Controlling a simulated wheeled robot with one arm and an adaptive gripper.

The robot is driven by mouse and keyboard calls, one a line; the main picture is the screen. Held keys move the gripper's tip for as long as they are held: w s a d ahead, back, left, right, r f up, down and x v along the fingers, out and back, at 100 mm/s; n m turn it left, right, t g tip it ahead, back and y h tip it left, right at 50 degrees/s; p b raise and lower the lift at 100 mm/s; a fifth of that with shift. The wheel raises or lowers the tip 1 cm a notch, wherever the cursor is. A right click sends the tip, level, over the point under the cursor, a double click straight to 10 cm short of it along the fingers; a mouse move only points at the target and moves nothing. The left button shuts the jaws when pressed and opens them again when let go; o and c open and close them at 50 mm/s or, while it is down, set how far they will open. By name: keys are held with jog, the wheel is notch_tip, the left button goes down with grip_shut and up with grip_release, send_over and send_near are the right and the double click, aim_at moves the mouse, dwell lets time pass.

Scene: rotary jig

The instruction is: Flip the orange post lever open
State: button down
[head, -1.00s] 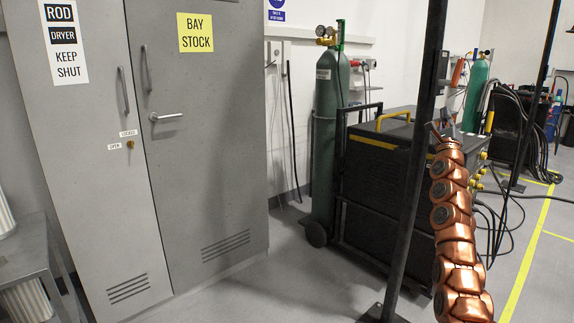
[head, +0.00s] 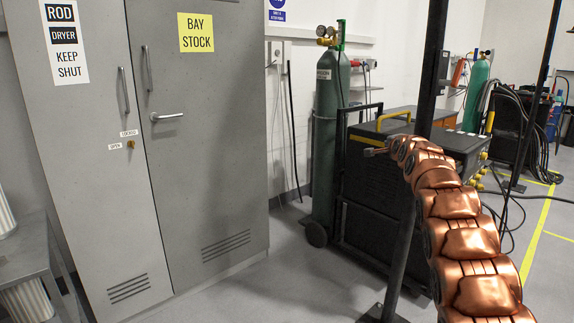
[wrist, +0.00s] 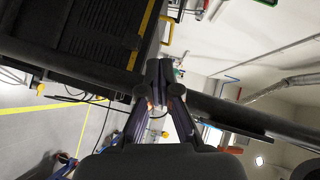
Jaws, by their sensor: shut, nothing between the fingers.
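I cannot make out the orange post lever for certain in either view. The dark upright post (head: 432,70) stands right of centre in the head view, partly behind my copper arm. In the wrist view the post (wrist: 60,58) crosses the picture behind my gripper (wrist: 160,72). The fingers are shut with nothing between their tips. A small orange patch (wrist: 150,103) shows between the finger links, and I cannot tell what it is.
A black welding machine (head: 375,165) with a yellow handle stands behind the post. A green gas cylinder (head: 328,130) is beside it. Grey cabinets (head: 200,190) fill the left. Cables lie at the right. Grey floor is clear in front of the cabinets.

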jog(key=s+a+f+n+g+y, duration=0.1)
jog(key=s+a+f+n+g, duration=0.6)
jog(key=s, duration=1.8)
jog(key=s+a+f+n+g, duration=0.45)
jog(key=s+f, duration=0.55)
jog(key=s, duration=1.5)
jog(key=s+a+f+n+g+y, duration=0.1)
jog(key=s+a+f+n+g, duration=0.5)
jog(key=s, duration=1.9)
notch_tip(320, 180, up, 15)
jog(key=w+d+m+p, duration=0.1)
jog(key=p, duration=1.4)
jog(key=shift+d+r+p, duration=0.15)
jog(key=shift+d+p, duration=0.2)
jog(key=shift+p, duration=0.05)
jog(key=shift+d+m, duration=0.1)
jog(key=shift+m, duration=0.15)
